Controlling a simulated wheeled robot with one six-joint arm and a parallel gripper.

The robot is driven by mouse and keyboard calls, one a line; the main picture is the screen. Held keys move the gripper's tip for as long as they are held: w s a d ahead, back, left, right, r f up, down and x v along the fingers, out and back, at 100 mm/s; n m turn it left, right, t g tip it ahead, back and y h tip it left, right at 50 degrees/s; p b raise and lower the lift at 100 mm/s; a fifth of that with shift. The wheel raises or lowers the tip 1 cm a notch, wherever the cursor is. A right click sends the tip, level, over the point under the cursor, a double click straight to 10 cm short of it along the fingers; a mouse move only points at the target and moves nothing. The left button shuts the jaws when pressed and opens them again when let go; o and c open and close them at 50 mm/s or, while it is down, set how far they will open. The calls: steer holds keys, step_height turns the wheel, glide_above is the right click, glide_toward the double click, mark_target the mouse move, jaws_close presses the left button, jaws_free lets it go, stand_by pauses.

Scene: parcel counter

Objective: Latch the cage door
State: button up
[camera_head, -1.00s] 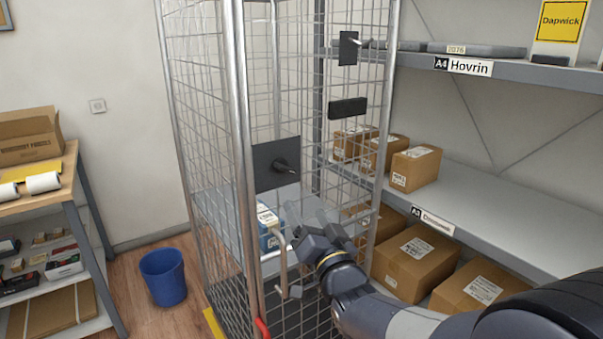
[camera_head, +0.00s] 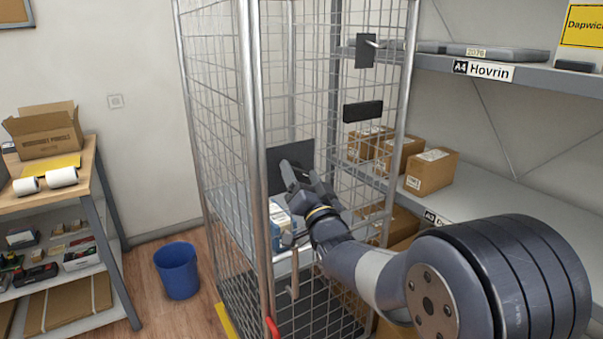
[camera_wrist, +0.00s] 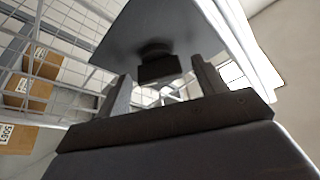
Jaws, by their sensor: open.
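The wire-mesh cage (camera_head: 257,120) stands upright in the middle of the head view. A dark latch plate (camera_head: 290,153) sits on its mesh front, beside the thick front post. In the wrist view the plate (camera_wrist: 175,28) fills the top middle, with a dark handle (camera_wrist: 158,68) standing out from it. My gripper (camera_head: 297,174) is in front of the plate and hides the handle in the head view. In the wrist view my gripper's (camera_wrist: 163,83) two fingers are apart, with the handle showing between and beyond them. I cannot tell whether they touch it.
Blue-and-white parcels (camera_head: 282,220) show behind the mesh. Smaller dark fittings (camera_head: 365,51) are higher on the cage. A grey shelf (camera_head: 500,207) with brown boxes (camera_head: 431,172) stands close on the right. A blue bin (camera_head: 177,271) and workbench (camera_head: 90,185) are on the left.

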steer(key=shift+w+a, duration=0.1)
steer(key=shift+c, duration=0.2)
steer(key=c, duration=1)
steer(key=shift+o, duration=0.2)
steer(key=shift+f+n+b, duration=0.2)
steer(key=shift+n+b, duration=0.2)
steer(key=shift+b, duration=0.3)
steer(key=shift+f+n+y+b, duration=0.1)
steer(key=shift+n+y+b, duration=0.6)
steer(key=shift+b, duration=0.4)
steer(key=n+y+b, duration=0.1)
steer(key=n+b, duration=0.1)
steer(key=n, duration=0.1)
steer(key=shift+g+b, duration=0.3)
steer(key=shift+r+n+g+y+b, duration=0.2)
steer(key=shift+n+y+b, duration=0.25)
steer(key=shift+n, duration=0.4)
steer(key=shift+r+n+g+y+b, duration=0.1)
steer(key=shift+n+g+y+b, duration=0.25)
steer(key=shift+n+y, duration=0.35)
steer(key=shift+n, duration=0.45)
